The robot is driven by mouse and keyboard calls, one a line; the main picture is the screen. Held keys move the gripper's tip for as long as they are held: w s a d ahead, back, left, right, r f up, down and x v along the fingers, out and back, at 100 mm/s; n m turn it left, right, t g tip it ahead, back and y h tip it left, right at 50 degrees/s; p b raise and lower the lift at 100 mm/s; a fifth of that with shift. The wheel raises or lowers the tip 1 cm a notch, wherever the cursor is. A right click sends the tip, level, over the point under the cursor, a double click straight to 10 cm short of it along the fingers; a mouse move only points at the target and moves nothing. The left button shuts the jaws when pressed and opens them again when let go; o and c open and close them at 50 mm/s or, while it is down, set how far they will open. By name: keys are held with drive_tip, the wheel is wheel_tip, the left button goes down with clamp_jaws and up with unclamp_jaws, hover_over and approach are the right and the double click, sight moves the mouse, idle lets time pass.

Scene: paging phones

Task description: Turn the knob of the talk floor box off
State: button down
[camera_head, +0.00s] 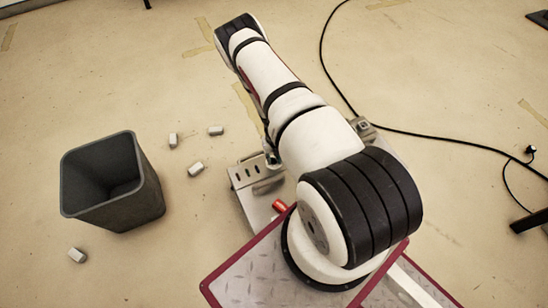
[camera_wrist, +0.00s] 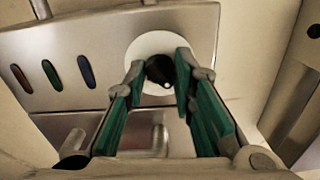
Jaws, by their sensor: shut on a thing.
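In the wrist view, a small dark round knob (camera_wrist: 158,69) sits in the middle of a white disc (camera_wrist: 148,44) on a metal panel (camera_wrist: 105,40), which I take for the talk floor box. My gripper (camera_wrist: 161,72) has green-padded fingers, one on each side of the knob, and is shut on it. The knob's front shows between the fingertips, with a small bright spot on it. Its turned position is hard to read. In the head view, my arm stretches away over the floor, and my gripper and the knob cannot be made out.
Brown, green and blue slots (camera_wrist: 86,71) line the panel left of the disc. Metal pegs stick out near it. In the head view, a dark bin (camera_head: 130,205) stands at left, among several small pale blocks (camera_head: 196,169). A black cable (camera_head: 430,135) crosses the floor at right.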

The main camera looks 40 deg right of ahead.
sight(274, 159)
drive_tip(key=shift+n, duration=0.6)
drive_tip(key=c, duration=1.3)
unclamp_jaws()
drive_tip(key=shift+c, duration=0.2)
wheel_tip(274, 159, up, 12)
drive_tip(key=shift+w, duration=0.1)
